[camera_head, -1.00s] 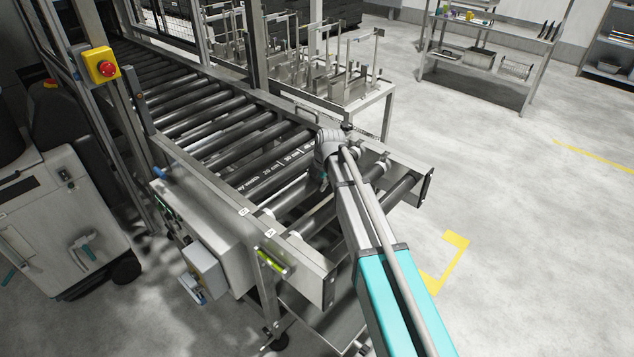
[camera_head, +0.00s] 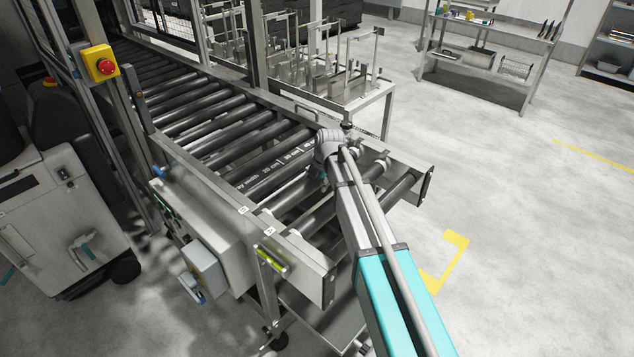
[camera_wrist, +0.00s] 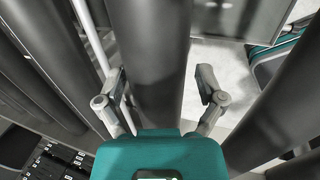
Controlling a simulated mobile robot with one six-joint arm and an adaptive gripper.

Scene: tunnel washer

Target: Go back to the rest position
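My arm reaches over the near end of a roller conveyor (camera_head: 215,130) in the head view. The gripper end is mostly hidden there behind my arm, down among the rollers. In the wrist view my gripper (camera_wrist: 159,84) is open, its two fingers spread apart. A dark grey roller (camera_wrist: 150,50) runs between the fingers, with a gap visible on each side. I see nothing held. I cannot tell how far the fingertips are from the roller in depth.
More rollers flank the gripper in the wrist view. The conveyor's side rail (camera_head: 240,213) and end bracket (camera_head: 428,185) are close to my arm. A red emergency button on a yellow box (camera_head: 101,66) stands left. A rack table (camera_head: 345,105) stands behind. Open floor lies right.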

